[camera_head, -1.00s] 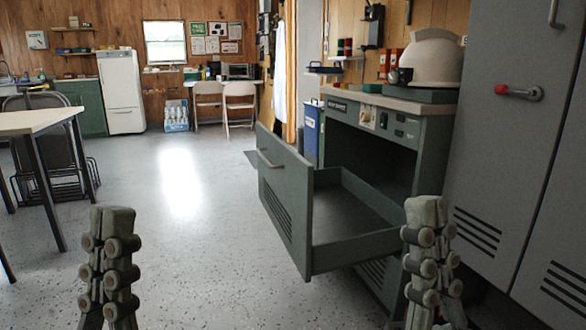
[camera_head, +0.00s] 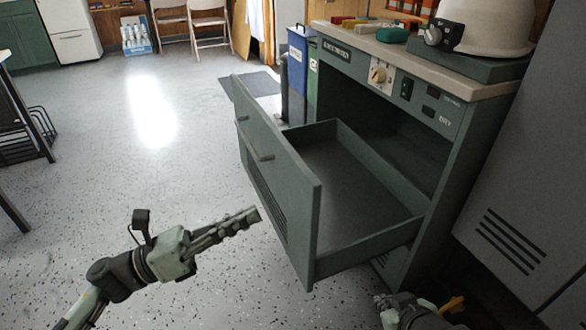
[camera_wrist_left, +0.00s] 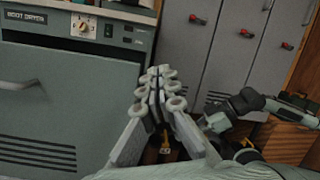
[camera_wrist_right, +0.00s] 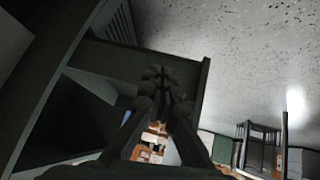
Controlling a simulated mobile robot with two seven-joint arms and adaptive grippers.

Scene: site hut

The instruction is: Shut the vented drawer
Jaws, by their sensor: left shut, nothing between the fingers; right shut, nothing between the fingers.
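The vented drawer (camera_head: 272,180) is dark green, with a bar handle and slots low on its front. It is pulled well out of the boot dryer cabinet (camera_head: 440,110) and looks empty inside. My left gripper (camera_head: 250,215) is shut and empty, in front of the drawer front and apparently apart from it. In the left wrist view the vented front (camera_wrist_left: 45,115) lies left of the shut fingers (camera_wrist_left: 158,85). My right arm shows at the bottom of the head view, right of the drawer; its fingertips are unclear there. In the right wrist view my right gripper (camera_wrist_right: 160,85) is shut, with dark green panels around it.
A white helmet (camera_head: 488,25) and a dark green item (camera_head: 393,34) sit on the cabinet top. Grey lockers (camera_head: 520,200) stand close on the right. A blue bin (camera_head: 297,65) is behind the drawer. The speckled floor to the left is open.

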